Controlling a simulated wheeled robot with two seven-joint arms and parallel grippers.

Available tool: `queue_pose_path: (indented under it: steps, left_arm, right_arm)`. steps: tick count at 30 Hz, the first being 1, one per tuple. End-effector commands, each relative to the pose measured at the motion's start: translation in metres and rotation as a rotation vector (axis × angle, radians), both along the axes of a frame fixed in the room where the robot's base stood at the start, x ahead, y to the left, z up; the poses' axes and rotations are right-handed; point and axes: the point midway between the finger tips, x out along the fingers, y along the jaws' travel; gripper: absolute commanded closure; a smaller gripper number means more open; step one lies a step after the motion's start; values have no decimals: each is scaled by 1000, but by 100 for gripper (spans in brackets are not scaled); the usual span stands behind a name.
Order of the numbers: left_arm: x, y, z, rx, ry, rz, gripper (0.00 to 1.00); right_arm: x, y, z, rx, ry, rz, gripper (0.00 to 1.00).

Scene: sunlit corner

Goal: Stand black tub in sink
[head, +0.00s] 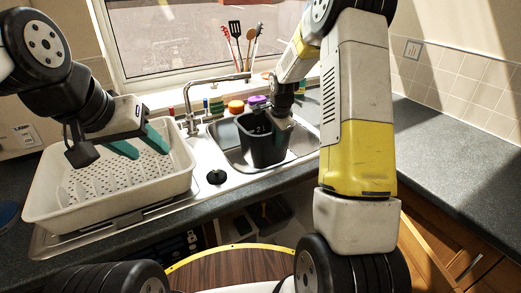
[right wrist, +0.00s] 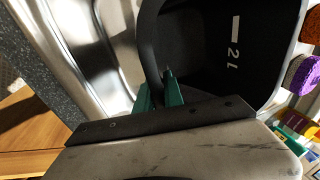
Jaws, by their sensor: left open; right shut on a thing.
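The black tub (head: 262,146) is upright inside the steel sink basin (head: 304,143). Whether its base touches the basin floor is hidden. My right gripper (head: 284,117) is at the tub's right upper edge. In the right wrist view, the green fingers of my right gripper (right wrist: 162,92) are shut on the rim of the tub (right wrist: 205,45), whose dark inside shows a white "2 L" mark. The sink's bright metal (right wrist: 85,45) lies to the left there. My left gripper (head: 140,148) is open and empty above the white dish rack.
The white dish rack (head: 60,205) stands on the drainer left of the sink. A tap (head: 190,120) rises behind the basin. Sponges (head: 236,106) and small items line the back edge, with utensils (head: 236,45) by the window. The dark counter (head: 450,150) at right is clear. Below, a cupboard is open.

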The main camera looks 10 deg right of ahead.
Motion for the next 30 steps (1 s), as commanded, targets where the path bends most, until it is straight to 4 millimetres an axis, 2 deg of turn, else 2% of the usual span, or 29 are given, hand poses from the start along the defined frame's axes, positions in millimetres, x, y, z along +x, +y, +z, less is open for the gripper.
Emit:
queue_pose_path:
  steps: [3, 8, 15, 25, 26, 27, 29, 30]
  left_arm:
    - [0, 0, 0, 0, 0, 0, 54]
    - [0, 0, 0, 0, 0, 0, 54]
    - [0, 0, 0, 0, 0, 0, 54]
    - [0, 0, 0, 0, 0, 0, 54]
    - [0, 0, 0, 0, 0, 0, 54]
    - [0, 0, 0, 0, 0, 0, 54]
    - [0, 0, 0, 0, 0, 0, 54]
    - [0, 0, 0, 0, 0, 0, 54]
  right_arm:
    - [0, 1, -19, 2, 1, 1, 100]
    - [0, 1, -29, 0, -1, 1, 100]
    - [0, 1, -60, 1, -1, 1, 100]
    - [0, 1, -64, 1, -1, 1, 100]
    - [0, 1, -64, 1, 0, 1, 84]
    - [0, 1, -64, 1, 0, 0, 76]
    - [0, 1, -64, 1, 0, 1, 66]
    - [0, 1, -64, 1, 0, 1, 66]
